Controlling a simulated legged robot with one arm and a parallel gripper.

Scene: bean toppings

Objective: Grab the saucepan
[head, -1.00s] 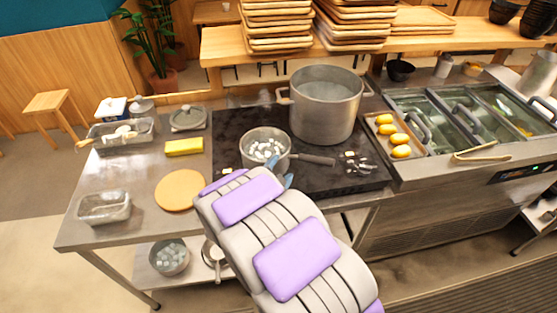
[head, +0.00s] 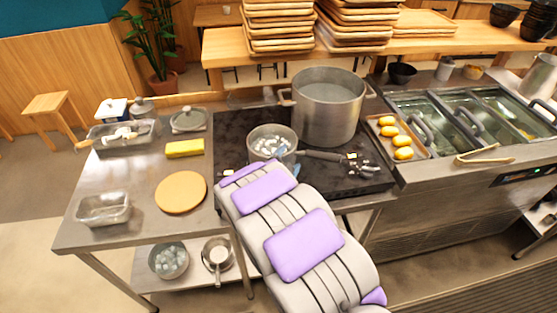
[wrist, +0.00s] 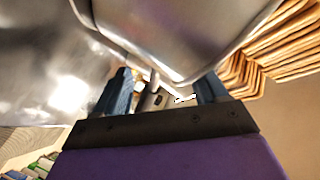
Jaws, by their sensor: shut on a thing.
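The saucepan (head: 254,152) is a small steel pan with white pieces in it. It is at the front left of the dark stove top, and its dark handle (head: 322,155) points right. My gripper (head: 290,167) is at the pan's right front, at the root of the handle, partly hidden by my arm. In the wrist view my gripper (wrist: 162,97) has its blue fingers close to shiny metal of a pan. They are shut on the saucepan, though the exact contact is hard to make out. I cannot tell whether the pan is clear of the stove.
A large steel pot (head: 327,115) stands right behind the saucepan on the stove (head: 230,135). A tray of yellow items (head: 402,154) lies to the right. A round board (head: 181,192), a yellow sponge (head: 184,148) and metal trays (head: 104,209) are on the left counter.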

